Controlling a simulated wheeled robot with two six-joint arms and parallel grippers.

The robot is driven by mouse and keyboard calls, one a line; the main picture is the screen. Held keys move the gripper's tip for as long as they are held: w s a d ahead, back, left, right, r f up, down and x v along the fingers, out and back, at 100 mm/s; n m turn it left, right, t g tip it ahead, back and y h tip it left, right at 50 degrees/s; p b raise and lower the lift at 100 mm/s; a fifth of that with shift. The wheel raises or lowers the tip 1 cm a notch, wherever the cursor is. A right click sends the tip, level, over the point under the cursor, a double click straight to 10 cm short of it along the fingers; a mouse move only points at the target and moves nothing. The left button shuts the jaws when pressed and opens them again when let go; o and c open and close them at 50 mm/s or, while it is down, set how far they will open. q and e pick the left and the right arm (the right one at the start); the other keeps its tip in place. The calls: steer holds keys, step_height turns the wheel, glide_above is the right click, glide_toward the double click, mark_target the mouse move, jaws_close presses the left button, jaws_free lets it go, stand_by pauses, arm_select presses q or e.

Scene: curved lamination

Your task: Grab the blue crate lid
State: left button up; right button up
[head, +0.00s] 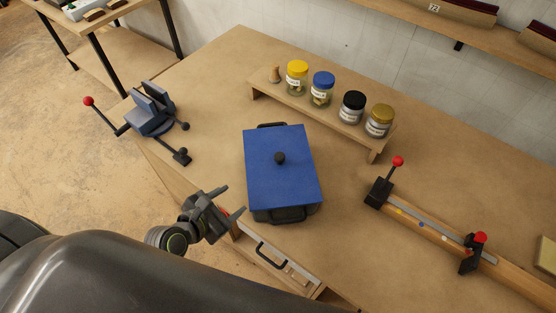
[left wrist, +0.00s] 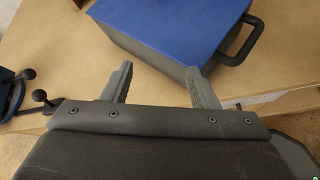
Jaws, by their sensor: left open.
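My left gripper (head: 230,202) is open and empty, at the bench's front edge, left of the crate's near end and apart from the lid. In the left wrist view, the lid (left wrist: 180,22) and a crate handle (left wrist: 241,42) show beyond the open fingers (left wrist: 163,82). My right gripper is not in view.
A blue vise (head: 152,110) stands at the left of the bench (head: 212,95). A low wooden riser (head: 318,117) with several lidded jars stands behind the crate. A clamp bar (head: 430,229) with red knobs lies at the right. A drawer with a black handle (head: 271,256) is at the front.

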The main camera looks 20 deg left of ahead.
arm_select(q)
step_height(320, 180, up, 6)
steer(key=d+n+t, duration=0.1)
steer(key=d+n, duration=0.1)
steer(key=n, duration=0.1)
steer(key=p, duration=0.2)
glide_toward(279, 155)
steer(key=shift+w+d+f+n+h, duration=0.15)
steer(key=shift+w+f+n+h, duration=0.2)
steer(key=shift+w+f, duration=0.35)
steer(key=shift+w+d+f, duration=0.1)
steer(key=shift+w+f, duration=0.1)
steer(key=shift+w, duration=0.05)
steer(key=shift+w+d+f, duration=0.1)
steer(key=shift+w+d, duration=0.1)
steer(key=shift+w, duration=0.4)
steer(key=shift+p+x, duration=0.55)
steer(key=shift+x, duration=1.4)
steer(key=shift+c, duration=0.5)
steer(key=c, duration=1.1)
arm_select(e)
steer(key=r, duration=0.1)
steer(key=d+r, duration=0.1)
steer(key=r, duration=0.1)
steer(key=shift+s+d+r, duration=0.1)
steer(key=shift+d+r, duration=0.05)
arm_select(q)
steer(key=shift+o, duration=0.2)
